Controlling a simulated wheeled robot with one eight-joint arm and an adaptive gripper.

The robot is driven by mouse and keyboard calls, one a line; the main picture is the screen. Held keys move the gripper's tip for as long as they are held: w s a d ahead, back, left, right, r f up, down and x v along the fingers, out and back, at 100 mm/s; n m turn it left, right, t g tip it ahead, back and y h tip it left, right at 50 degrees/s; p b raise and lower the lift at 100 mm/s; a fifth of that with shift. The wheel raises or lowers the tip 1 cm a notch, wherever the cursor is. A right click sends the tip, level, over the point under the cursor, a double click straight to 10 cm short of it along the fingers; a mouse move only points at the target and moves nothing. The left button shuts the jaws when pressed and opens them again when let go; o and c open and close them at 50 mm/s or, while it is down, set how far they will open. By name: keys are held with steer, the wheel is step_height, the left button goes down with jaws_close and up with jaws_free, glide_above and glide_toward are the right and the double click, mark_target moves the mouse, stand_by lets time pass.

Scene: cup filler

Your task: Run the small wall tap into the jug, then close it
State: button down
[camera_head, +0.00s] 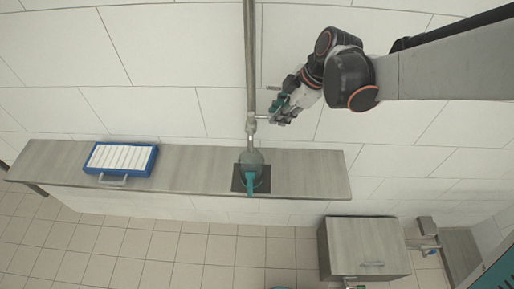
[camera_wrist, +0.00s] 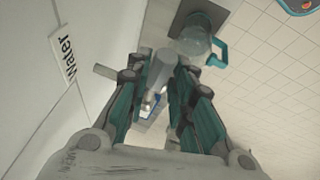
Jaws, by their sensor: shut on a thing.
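The small wall tap (camera_head: 252,124) sits low on a vertical pipe on the tiled wall. My gripper (camera_head: 276,110) comes to it from the right and is shut on its handle. In the wrist view, the grey tap parts show between and just beyond my fingers (camera_wrist: 156,78), which partly hide the grip. The clear jug (camera_head: 252,160) with a teal handle stands upright below the tap on a dark square mat (camera_head: 237,183). The jug also shows beyond the fingers in the wrist view (camera_wrist: 196,38). I cannot tell whether water runs or stands in the jug.
A grey wall shelf (camera_head: 200,179) bears the jug's mat and, at left, a blue crate (camera_head: 120,160) with white contents. A "Water" label (camera_wrist: 66,60) is on the wall beside the tap. A grey cabinet (camera_head: 365,247) stands lower right. Tiled floor (camera_head: 150,250) shows below.

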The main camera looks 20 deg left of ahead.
steer(key=shift+w+r, duration=0.15)
steer(key=shift+w, duration=0.15)
steer(key=c, duration=1.4)
jaws_free()
steer(key=shift+c, duration=0.2)
steer(key=shift+o, duration=0.6)
steer(key=shift+w+a+f, duration=0.1)
steer(key=shift+w+f, duration=0.1)
steer(key=shift+w, duration=0.05)
steer(key=shift+s+r, duration=0.1)
steer(key=shift+s, duration=0.1)
steer(key=shift+w+d+r, duration=0.1)
steer(key=shift+d+r, duration=0.15)
steer(key=shift+r, duration=0.15)
steer(key=s+d+r, duration=0.1)
steer(key=d+r, duration=0.1)
steer(key=d, duration=1)
steer(key=shift+s+d, duration=0.4)
